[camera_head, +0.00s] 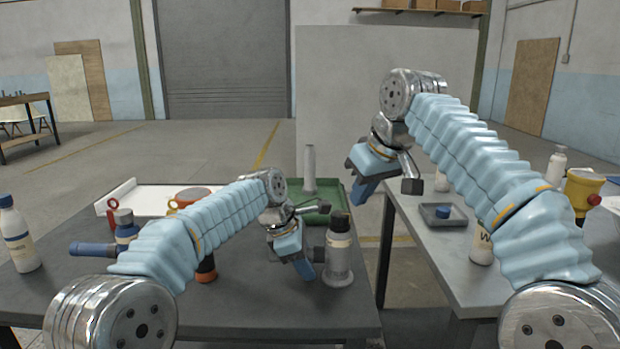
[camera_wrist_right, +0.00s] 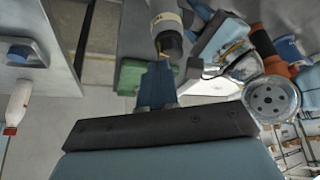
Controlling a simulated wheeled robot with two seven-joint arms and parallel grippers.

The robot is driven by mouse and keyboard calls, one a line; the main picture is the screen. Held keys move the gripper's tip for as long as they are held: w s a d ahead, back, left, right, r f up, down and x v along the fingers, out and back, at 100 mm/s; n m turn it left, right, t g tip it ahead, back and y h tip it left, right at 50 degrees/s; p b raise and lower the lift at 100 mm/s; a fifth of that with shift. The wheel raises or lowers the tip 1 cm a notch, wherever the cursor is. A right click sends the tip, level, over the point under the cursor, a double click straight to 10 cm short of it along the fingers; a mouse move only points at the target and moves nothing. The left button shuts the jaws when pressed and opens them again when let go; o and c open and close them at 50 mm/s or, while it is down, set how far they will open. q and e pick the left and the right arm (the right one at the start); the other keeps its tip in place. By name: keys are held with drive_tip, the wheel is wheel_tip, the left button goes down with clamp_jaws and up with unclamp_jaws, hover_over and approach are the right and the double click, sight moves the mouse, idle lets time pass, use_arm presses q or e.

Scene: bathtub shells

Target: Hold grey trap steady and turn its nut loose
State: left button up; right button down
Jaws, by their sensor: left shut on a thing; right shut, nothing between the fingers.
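My right gripper (camera_head: 362,192) is shut and empty, raised above and behind the trap. Its blue fingers (camera_wrist_right: 157,85) point toward the trap, apart from it.
A green tray (camera_head: 328,205) and a grey tube (camera_head: 309,168) are behind. A blue trap (camera_head: 125,226), an orange part (camera_head: 206,270) and a white bottle (camera_head: 16,236) are left. The right table holds a tray (camera_head: 432,218), bottles and a yellow device (camera_head: 583,190). A gap separates the tables.

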sight(340, 218)
drive_tip(key=shift+f, duration=2.2)
drive_tip(key=shift+w+a, duration=0.1)
drive_tip(key=shift+a, duration=0.05)
drive_tip(key=shift+s+a, duration=0.4)
drive_tip(key=shift+a, duration=0.2)
drive_tip(key=shift+s+a, duration=0.25)
drive_tip(key=shift+a, duration=0.25)
